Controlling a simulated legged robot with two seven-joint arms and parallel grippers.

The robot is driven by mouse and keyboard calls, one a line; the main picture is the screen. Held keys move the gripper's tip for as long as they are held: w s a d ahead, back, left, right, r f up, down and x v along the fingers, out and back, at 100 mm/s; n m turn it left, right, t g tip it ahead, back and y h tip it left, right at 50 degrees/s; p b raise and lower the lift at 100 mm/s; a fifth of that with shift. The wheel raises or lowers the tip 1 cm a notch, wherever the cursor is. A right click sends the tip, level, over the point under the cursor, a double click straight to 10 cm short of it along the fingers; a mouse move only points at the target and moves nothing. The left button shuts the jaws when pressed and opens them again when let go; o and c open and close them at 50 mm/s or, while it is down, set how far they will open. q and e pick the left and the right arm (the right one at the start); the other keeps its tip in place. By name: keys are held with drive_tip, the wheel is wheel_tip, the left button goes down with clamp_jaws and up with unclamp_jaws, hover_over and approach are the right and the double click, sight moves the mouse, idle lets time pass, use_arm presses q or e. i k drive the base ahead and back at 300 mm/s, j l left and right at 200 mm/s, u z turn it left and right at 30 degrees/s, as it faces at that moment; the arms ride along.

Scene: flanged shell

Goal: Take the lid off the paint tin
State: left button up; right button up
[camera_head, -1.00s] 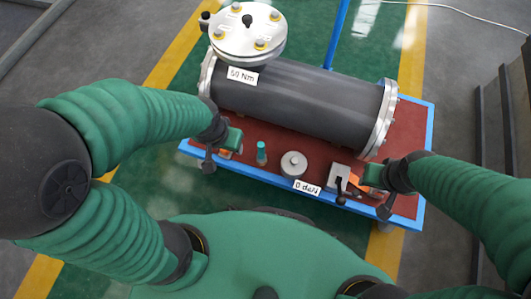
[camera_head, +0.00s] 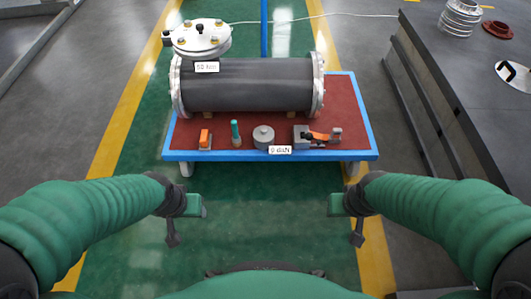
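No paint tin can be made out for certain. A small grey round piece with a knob on top (camera_head: 263,137) stands at the front of the red-topped table (camera_head: 345,112), behind a "0 daN" label. A dark cylindrical shell (camera_head: 248,85) with metal flanged ends lies along the table. A round bolted metal cover (camera_head: 201,38) sits at its upper left, above a label. My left gripper (camera_head: 180,214) and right gripper (camera_head: 350,214) are in front of the table, apart from everything on it. Neither appears to hold anything; their finger openings are unclear.
On the table's front stand an orange block (camera_head: 205,138), a teal-topped peg (camera_head: 236,133) and a grey block (camera_head: 301,137) with an orange-handled tool (camera_head: 322,137). A dark bench (camera_head: 455,75) stands at right. Green floor is clear between my arms.

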sight(263, 134)
drive_tip(key=i+l+z, duration=0.25)
drive_tip(key=i, duration=0.35)
drive_tip(key=i+l+z, duration=0.2)
drive_tip(key=i, duration=0.45)
